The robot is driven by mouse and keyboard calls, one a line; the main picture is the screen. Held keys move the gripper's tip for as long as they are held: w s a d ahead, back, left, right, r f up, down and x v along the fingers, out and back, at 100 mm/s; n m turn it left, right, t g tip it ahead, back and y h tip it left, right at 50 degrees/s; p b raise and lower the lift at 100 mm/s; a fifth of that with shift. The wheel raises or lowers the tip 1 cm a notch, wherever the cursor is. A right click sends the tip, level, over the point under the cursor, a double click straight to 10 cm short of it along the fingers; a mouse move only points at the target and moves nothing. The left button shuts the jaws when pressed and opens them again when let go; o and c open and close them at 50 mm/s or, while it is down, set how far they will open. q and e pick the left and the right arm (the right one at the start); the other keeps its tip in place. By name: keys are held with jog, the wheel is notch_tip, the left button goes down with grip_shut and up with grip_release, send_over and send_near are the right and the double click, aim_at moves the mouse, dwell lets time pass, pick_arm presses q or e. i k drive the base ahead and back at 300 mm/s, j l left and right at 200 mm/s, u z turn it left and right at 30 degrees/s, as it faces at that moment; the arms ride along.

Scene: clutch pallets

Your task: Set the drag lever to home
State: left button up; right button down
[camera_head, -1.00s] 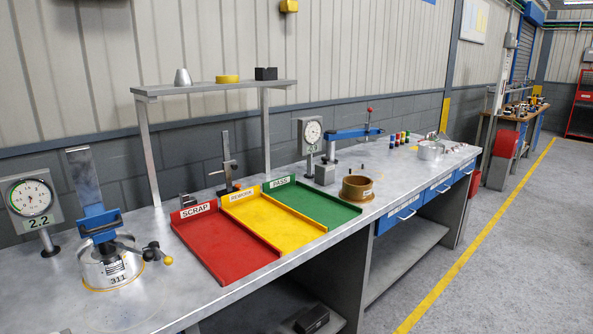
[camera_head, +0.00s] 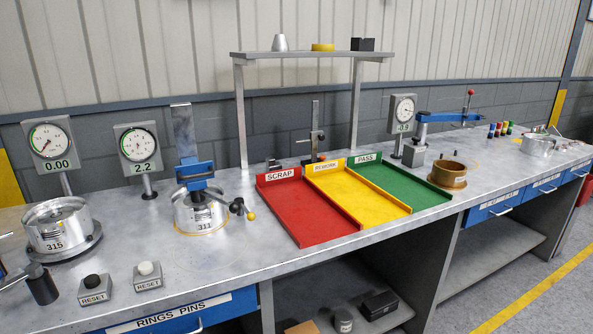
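No part is labelled as the drag lever, and I cannot tell which lever it is. A lever with a black cylindrical grip (camera_head: 42,286) reaches in from the left edge, in front of the silver drum marked 315 (camera_head: 57,228); its far end is cut off. A short lever with a yellow knob (camera_head: 251,216) sticks out beside the silver drum marked 311 (camera_head: 197,213), under a blue clamp (camera_head: 194,172). A blue arm with a red-knobbed lever (camera_head: 467,103) stands at the right. Neither of my grippers shows.
Dials read 0.00 (camera_head: 48,142), 2.2 (camera_head: 138,146) and -0.9 (camera_head: 403,110). Two RESET buttons (camera_head: 94,286) (camera_head: 147,273) sit at the front left. Red SCRAP (camera_head: 305,215), yellow REWORK (camera_head: 357,200) and green PASS (camera_head: 410,190) trays fill the middle. Bench (camera_head: 225,255) is bare before drum 311.

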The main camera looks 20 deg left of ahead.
aim_at(199, 195)
jog(key=u, duration=0.95)
